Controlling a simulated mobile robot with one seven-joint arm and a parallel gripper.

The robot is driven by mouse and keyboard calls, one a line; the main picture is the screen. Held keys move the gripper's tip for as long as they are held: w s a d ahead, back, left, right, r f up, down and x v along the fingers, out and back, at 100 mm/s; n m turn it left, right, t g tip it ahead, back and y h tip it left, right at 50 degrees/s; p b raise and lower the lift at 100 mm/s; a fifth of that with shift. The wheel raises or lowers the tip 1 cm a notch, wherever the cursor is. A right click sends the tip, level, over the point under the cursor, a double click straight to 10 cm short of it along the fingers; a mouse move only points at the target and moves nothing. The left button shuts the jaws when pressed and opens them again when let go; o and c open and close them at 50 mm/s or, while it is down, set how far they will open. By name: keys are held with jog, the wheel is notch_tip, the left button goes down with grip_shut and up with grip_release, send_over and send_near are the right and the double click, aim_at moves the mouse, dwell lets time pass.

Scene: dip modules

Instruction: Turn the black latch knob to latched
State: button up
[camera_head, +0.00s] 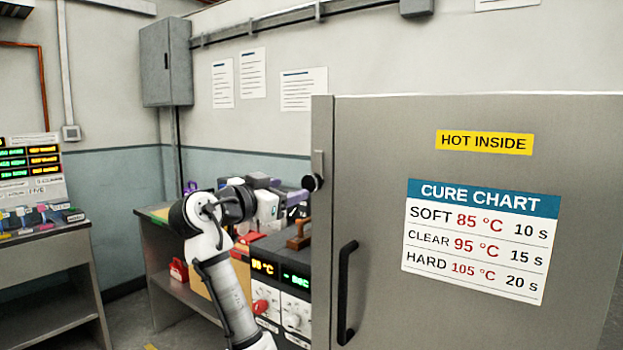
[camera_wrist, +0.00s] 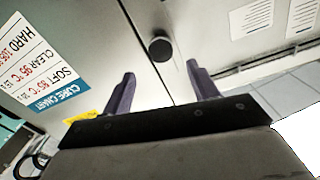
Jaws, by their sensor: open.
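The black latch knob (camera_head: 313,183) sits at the left edge of the closed grey door (camera_head: 375,130), below a small metal plate. In the wrist view the round knob (camera_wrist: 160,48) shows ahead of the fingertips, roughly centred on the gap between them. My gripper (camera_wrist: 161,68) is open, with its two purple fingers apart and nothing between them. In the head view my gripper (camera_head: 290,190) is just left of the knob. The fingers appear short of the knob, and no contact shows. I cannot tell which way the knob is turned.
A black door handle (camera_head: 346,292) stands out below the knob. The door bears a cure chart (camera_head: 480,240) and a yellow hot-inside label (camera_head: 484,143). A control panel (camera_head: 281,300) with displays and knobs is below my gripper. A cluttered bench (camera_head: 160,228) is behind my arm.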

aim_at(308, 184)
jog(key=p+x, duration=0.2)
jog(key=x, duration=0.8)
jog(key=shift+w+p, duration=0.1)
jog(key=shift+p, duration=0.25)
grip_shut()
